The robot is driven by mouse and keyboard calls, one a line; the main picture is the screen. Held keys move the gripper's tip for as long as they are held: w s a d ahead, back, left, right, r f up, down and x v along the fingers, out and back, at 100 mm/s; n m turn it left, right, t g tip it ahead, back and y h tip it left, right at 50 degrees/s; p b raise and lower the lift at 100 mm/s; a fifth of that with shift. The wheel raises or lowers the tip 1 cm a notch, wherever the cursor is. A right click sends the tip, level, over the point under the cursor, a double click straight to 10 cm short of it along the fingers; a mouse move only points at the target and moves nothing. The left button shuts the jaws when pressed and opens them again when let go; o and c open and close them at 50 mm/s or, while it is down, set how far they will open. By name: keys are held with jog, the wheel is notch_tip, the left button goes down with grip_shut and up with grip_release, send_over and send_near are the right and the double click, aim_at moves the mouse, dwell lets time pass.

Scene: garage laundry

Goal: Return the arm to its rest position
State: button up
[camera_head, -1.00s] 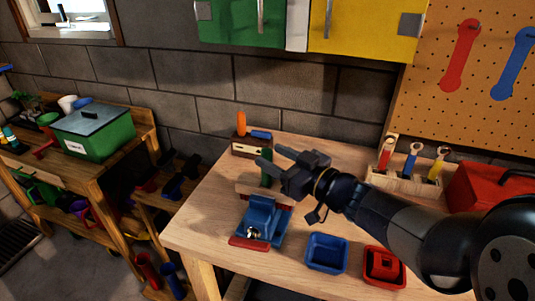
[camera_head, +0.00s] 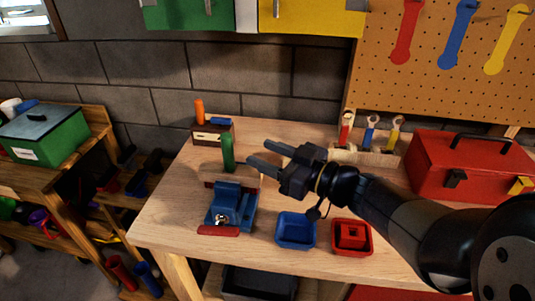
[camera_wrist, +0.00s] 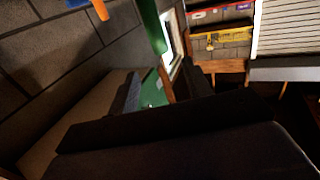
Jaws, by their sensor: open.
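My gripper (camera_head: 262,156) is over the wooden workbench (camera_head: 165,215), held above the top with its fingers pointing left. The fingers are apart and nothing is between them. My arm reaches in from the lower right of the head view. A blue vise (camera_head: 232,205) with a red front jaw stands on the bench below and left of the fingers. A green upright handle (camera_head: 228,152) shows just left of the fingertips; it also shows at the top of the wrist view (camera_wrist: 152,25). Dark gripper parts fill the lower wrist view.
A blue tray (camera_head: 296,243) and a red tray (camera_head: 335,247) lie on the bench below my arm. A wrench rack (camera_head: 375,157) and red toolbox (camera_head: 465,175) stand at the right. A wooden block with an orange-handled tool (camera_head: 199,110) stands at the back. A green bin (camera_head: 70,138) sits on the left shelf.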

aim_at(226, 135)
jog(key=x, duration=1)
jog(key=shift+a+p, duration=0.2)
jog(key=shift+p, duration=0.1)
jog(key=shift+w+a+r, duration=0.2)
jog(key=shift+a, duration=0.1)
jog(key=shift+d+r+p, duration=0.15)
jog(key=shift+r+p, duration=0.25)
jog(key=shift+r, duration=0.05)
jog(key=shift+f, duration=0.1)
